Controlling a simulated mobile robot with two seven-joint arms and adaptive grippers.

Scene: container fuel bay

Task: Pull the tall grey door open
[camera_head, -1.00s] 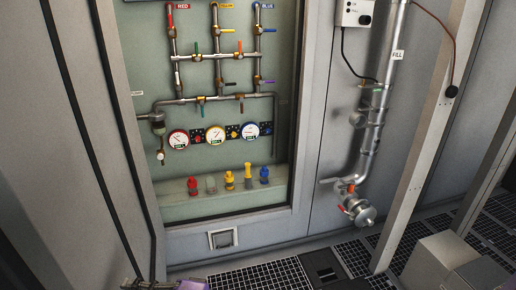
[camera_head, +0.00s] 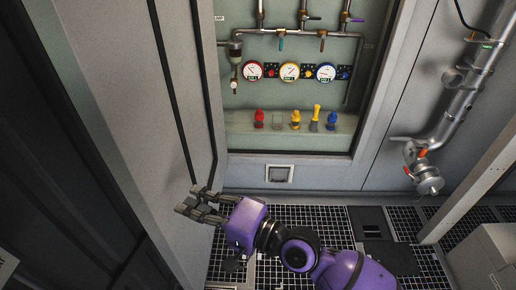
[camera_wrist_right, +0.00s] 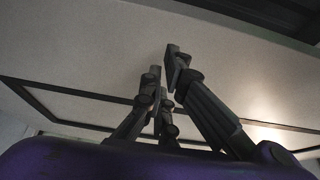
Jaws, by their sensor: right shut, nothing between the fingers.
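The tall grey door (camera_head: 125,90) stands at the left in the head view, swung out from the recessed bay, with a black seal line on its face. How wide its full angle is, I cannot tell exactly. My right gripper (camera_head: 188,204) is low in front of that face, shut and empty. In the right wrist view its fingertips (camera_wrist_right: 165,72) meet in front of the pale door panel (camera_wrist_right: 75,75) with its black outline; whether they touch it is unclear. No handle shows. My left gripper is not in view.
The open bay holds pipes, gauges (camera_head: 289,71) and coloured fittings on a ledge (camera_head: 240,134). A thick metal pipe (camera_head: 465,95) and a slanted post (camera_head: 480,190) stand at the right. A grey box (camera_head: 485,255) sits lower right. The grated floor (camera_head: 325,222) has clear room.

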